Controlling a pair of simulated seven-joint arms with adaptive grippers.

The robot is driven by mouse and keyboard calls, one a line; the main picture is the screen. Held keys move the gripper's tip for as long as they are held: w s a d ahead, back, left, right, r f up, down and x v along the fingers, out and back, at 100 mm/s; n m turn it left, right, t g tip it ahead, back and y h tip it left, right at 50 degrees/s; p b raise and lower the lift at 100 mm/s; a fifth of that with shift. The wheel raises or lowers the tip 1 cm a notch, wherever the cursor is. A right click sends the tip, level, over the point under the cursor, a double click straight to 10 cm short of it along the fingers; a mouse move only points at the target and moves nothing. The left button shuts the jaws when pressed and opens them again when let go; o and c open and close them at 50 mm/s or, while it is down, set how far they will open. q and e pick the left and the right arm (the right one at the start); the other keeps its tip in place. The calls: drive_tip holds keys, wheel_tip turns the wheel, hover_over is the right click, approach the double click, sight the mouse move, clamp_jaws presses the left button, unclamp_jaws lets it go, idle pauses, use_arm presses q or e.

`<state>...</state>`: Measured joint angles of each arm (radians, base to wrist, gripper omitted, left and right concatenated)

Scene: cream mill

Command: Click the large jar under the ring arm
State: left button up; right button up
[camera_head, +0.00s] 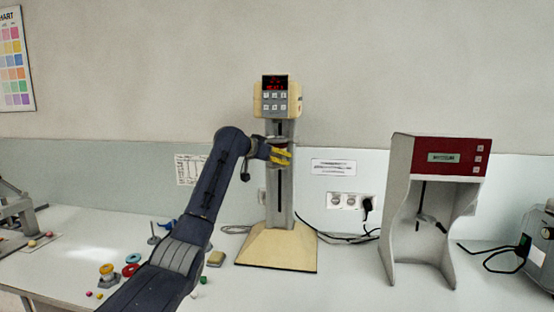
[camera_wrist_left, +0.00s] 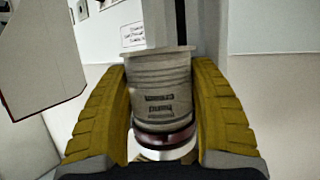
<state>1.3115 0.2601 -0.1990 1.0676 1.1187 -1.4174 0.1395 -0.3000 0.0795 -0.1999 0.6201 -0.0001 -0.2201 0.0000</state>
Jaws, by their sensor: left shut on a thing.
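The large jar (camera_wrist_left: 160,84) is pale grey-beige with dark print, and it sits between the two yellow fingers of my left gripper (camera_wrist_left: 163,66) in the left wrist view. The gripper is shut on it. A dark reddish band (camera_wrist_left: 166,136) crosses the jar's end nearest the camera's lower edge; I cannot tell whether this is the ring arm or part of the jar. In the head view my left gripper (camera_head: 281,155) is at the front of the mill's grey column (camera_head: 279,205), under its cream head (camera_head: 277,99). There the jar is mostly hidden. My right gripper is not in view.
The mill's cream base (camera_head: 268,258) stands on the white table. A red-and-grey machine (camera_head: 437,160) stands to the right. Coloured rings and small pots (camera_head: 107,271) lie left of my arm. Cables and sockets (camera_head: 350,201) are behind. Table space between the machines is mostly clear.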

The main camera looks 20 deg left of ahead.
use_arm(q)
drive_tip(key=shift+r, duration=0.1)
drive_tip(key=o, duration=1.4)
drive_tip(key=shift+o, duration=0.5)
drive_tip(key=shift+o, duration=1.2)
drive_tip(key=shift+s, duration=0.1)
drive_tip(key=v, duration=0.8)
drive_tip(key=shift+s, duration=0.35)
drive_tip(key=shift+a+r, duration=0.1)
drive_tip(key=shift+a, duration=0.1)
